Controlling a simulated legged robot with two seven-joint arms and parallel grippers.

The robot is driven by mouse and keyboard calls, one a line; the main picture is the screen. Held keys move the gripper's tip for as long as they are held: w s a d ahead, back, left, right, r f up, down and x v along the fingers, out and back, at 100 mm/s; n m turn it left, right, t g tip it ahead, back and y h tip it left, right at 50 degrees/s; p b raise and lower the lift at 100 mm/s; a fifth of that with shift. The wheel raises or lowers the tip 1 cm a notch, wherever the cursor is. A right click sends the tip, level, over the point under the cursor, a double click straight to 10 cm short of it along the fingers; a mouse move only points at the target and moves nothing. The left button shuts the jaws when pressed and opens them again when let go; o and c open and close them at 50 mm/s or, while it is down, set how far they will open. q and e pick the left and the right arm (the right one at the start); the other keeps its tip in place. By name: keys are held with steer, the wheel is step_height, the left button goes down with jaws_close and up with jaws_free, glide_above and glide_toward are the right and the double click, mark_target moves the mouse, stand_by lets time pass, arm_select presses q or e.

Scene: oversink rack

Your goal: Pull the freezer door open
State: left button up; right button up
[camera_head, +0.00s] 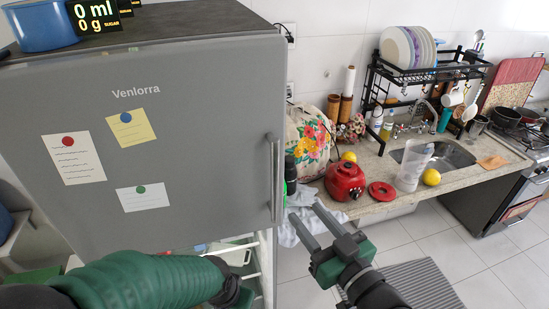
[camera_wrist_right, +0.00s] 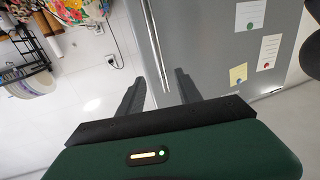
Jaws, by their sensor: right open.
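The grey freezer door (camera_head: 190,150), marked "Venlorra", looks shut. Its upright bar handle (camera_head: 274,178) runs along the door's right edge. My right gripper (camera_head: 304,213) is open and empty, to the right of the handle's lower end in the head view. In the right wrist view the handle (camera_wrist_right: 155,45) runs down toward the space between my open fingers (camera_wrist_right: 158,88). The fingers do not grip it; the exact gap is hard to judge. My left arm crosses the bottom left of the head view; its gripper does not show.
A blue pot (camera_head: 40,27) stands on the freezer top. Right of the freezer, a counter holds a red jar-like appliance (camera_head: 345,182), a floral bag (camera_head: 307,140) and a clear pitcher (camera_head: 412,168). A black dish rack (camera_head: 375,85) stands over the sink.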

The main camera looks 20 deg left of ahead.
mark_target(276, 177)
steer(key=p+x, duration=0.4)
steer(key=x, duration=1.1)
steer(key=shift+w+f+p, duration=0.15)
steer(key=shift+w+p, duration=0.1)
steer(key=shift+p, duration=0.15)
steer(key=shift+w+a+f, duration=0.1)
steer(key=shift+w+a, duration=0.1)
steer(key=shift+d, duration=0.1)
steer(key=shift+c, duration=0.2)
steer(key=shift+c, duration=1.2)
jaws_close()
